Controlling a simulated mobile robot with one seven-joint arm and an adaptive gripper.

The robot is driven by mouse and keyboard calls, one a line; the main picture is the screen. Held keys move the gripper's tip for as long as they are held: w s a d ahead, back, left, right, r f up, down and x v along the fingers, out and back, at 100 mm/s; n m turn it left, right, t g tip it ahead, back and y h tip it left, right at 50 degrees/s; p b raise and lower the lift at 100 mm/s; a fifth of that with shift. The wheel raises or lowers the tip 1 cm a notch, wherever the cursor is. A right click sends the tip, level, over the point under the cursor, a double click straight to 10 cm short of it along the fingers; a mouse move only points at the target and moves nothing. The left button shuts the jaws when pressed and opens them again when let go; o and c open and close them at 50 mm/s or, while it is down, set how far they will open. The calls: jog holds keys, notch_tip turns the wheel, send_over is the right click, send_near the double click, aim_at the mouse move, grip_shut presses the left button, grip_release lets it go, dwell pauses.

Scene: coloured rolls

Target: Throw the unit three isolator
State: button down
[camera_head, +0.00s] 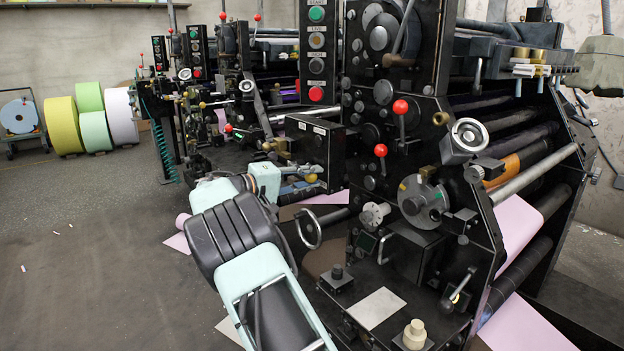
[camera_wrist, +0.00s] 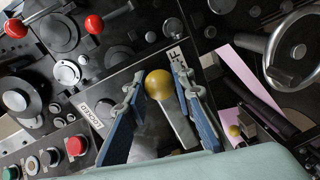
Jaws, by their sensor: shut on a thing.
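The isolator lever (camera_wrist: 177,122) is a flat grey bar with a brass ball knob (camera_wrist: 159,83). In the wrist view it lies between the two blue fingers of my gripper (camera_wrist: 158,95), which is shut on it. A white label partly hidden by the right finger ends in "F". In the head view my gripper (camera_head: 297,187) is at the side of a black control box (camera_head: 316,148) on a press unit, and the brass knob (camera_head: 311,178) shows at its fingertips. The rest of the lever is mostly hidden there.
A handwheel (camera_head: 309,229) is just below my gripper, and red-knobbed levers (camera_head: 380,150) stand to the right. A button column (camera_head: 316,55) rises above. Coloured rolls (camera_head: 63,126) stand by the far left wall. The floor at left is mostly clear.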

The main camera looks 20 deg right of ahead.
jog(key=shift+f, duration=0.1)
jog(key=c, duration=1.6)
grip_release()
jog(key=shift+a, duration=0.15)
jog(key=v, duration=1.1)
jog(key=shift+s+a, duration=0.15)
jog(key=shift+a, duration=0.2)
jog(key=shift+d, duration=0.1)
